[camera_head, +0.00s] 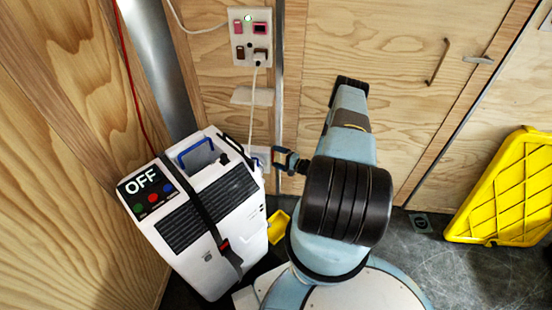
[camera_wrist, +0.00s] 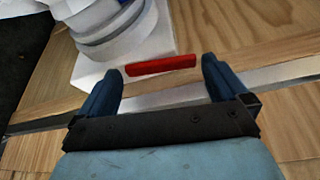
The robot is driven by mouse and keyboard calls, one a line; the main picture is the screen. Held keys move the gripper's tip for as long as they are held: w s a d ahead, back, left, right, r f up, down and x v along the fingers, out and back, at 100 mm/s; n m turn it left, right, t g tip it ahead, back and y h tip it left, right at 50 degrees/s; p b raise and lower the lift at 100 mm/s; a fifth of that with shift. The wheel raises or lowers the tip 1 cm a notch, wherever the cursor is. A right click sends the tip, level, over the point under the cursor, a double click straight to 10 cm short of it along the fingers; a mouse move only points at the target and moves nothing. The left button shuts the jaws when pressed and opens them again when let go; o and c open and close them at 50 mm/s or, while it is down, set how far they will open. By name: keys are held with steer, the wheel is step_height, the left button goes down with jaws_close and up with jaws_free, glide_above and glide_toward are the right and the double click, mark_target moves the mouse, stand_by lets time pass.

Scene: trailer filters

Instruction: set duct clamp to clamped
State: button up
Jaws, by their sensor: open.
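In the wrist view my gripper (camera_wrist: 162,67) is open, with one blue finger on each side. A red bar (camera_wrist: 160,65), which looks like the duct clamp's lever, lies across the gap between the fingertips, and I see no finger closed on it. Behind it are grey and white rings (camera_wrist: 115,35) on a white block (camera_wrist: 165,42). The clamp's exact setting cannot be told. In the head view the lever cannot be made out, and my own arm covers part of the scene.
A white machine (camera_head: 205,270) with an OFF display and a black strap stands at left. Outlets (camera_head: 250,35) with a plugged cord are on the wooden wall. A yellow lid or crate (camera_head: 505,190) leans at right. A small yellow thing (camera_head: 278,226) lies on the floor beside the machine.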

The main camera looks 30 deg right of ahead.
steer(key=shift+w+a, duration=0.1)
steer(key=shift+w, duration=0.1)
steer(key=shift+c, duration=0.5)
steer(key=c, duration=1.2)
steer(key=shift+a, duration=0.1)
steer(key=shift+c, duration=0.2)
steer(key=shift+s, duration=0.1)
